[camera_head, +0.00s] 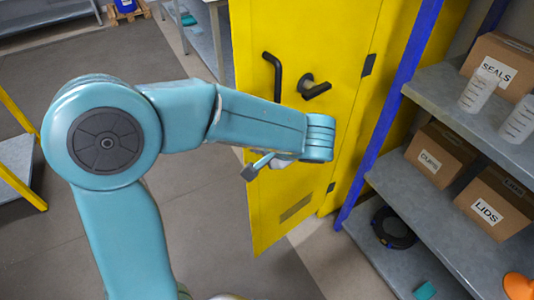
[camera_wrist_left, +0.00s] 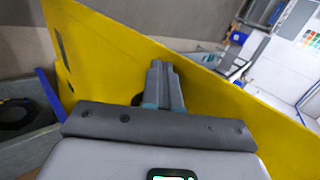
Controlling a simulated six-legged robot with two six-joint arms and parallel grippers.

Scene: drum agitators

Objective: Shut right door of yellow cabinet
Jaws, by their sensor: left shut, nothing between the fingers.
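The yellow cabinet door (camera_head: 345,40) stands swung out, with dark hinges along its right edge against the yellow cabinet (camera_head: 402,75). It has a black bar handle (camera_head: 272,75), a dark lever handle (camera_head: 313,86) and a slotted vent low down. My left arm reaches across in front of it. My left gripper (camera_head: 254,170) is at the door's lower left part, partly hidden by my wrist. In the left wrist view its shut, empty fingers (camera_wrist_left: 162,85) point at the yellow panel (camera_wrist_left: 215,85); I cannot tell whether they touch it. My right gripper is out of view.
A grey shelf rack (camera_head: 450,95) with a blue post (camera_head: 390,105) stands close on the right, holding boxes and clear beakers. A black coil (camera_head: 394,228) lies on its lower shelf. A yellow-framed stand (camera_head: 20,185) is at the left. Grey floor (camera_head: 215,215) around the door is clear.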

